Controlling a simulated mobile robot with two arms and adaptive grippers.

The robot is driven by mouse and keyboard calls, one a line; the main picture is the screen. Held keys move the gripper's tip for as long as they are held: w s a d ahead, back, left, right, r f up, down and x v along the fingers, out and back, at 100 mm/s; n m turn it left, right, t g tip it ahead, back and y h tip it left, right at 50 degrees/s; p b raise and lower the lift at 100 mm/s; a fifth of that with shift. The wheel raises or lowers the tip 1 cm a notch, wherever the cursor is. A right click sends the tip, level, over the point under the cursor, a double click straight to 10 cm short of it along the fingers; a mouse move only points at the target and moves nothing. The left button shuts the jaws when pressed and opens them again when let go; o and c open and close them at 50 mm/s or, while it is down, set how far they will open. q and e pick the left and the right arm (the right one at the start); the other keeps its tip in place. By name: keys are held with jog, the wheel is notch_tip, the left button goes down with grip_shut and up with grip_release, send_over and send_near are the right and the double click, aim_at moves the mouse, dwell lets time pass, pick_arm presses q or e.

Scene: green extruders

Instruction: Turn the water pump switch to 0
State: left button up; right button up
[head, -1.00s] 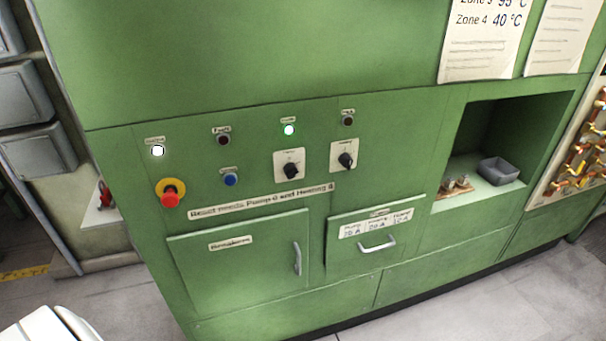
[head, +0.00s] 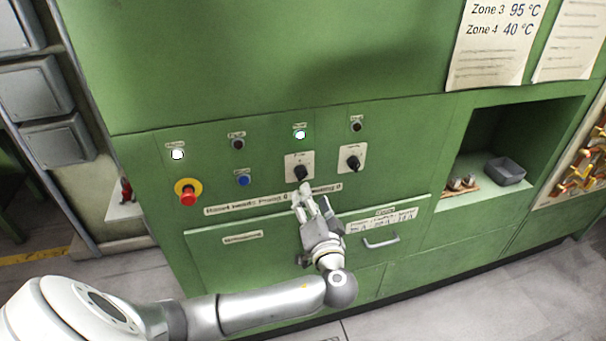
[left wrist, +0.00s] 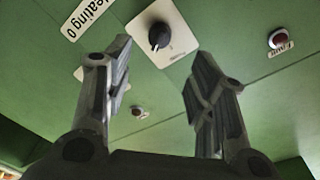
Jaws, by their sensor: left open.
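Two black rotary switches on white plates sit on the green panel, a left one (head: 300,173) and a right one (head: 352,163). Their labels are too small to read, so I cannot tell which is the water pump switch. My left gripper (head: 307,191) is open, just below and in front of the left switch, with no visible contact. In the left wrist view that switch's knob (left wrist: 159,36) shows beyond the gap between my open fingers (left wrist: 158,82). Its setting is unclear. The right plate is mostly hidden behind a finger there. My right gripper is out of view.
A drawer handle (head: 381,241) sticks out at lower right.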

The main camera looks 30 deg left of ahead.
aim_at(303, 178)
pick_arm(q)
jog(key=p+x, duration=0.3)
jog(key=x, duration=0.5)
jog(key=shift+w+a, duration=0.1)
jog(key=shift+a, duration=0.05)
jog(key=shift+w+a+f+p, duration=0.1)
jog(key=shift+w+a+p, duration=0.2)
jog(key=shift+w+a, duration=0.15)
jog(key=shift+c, duration=0.2)
jog(key=c, duration=1)
jog(key=shift+f+b, duration=0.2)
jog(key=shift+b, duration=0.4)
jog(key=n+y+b, duration=0.1)
jog(key=n+b, duration=1)
jog(key=b, duration=1.4)
jog(key=shift+b, duration=0.3)
jog(key=shift+r+n+b, duration=0.2)
jog(key=shift+n+b, duration=0.55)
jog(key=shift+n, duration=0.05)
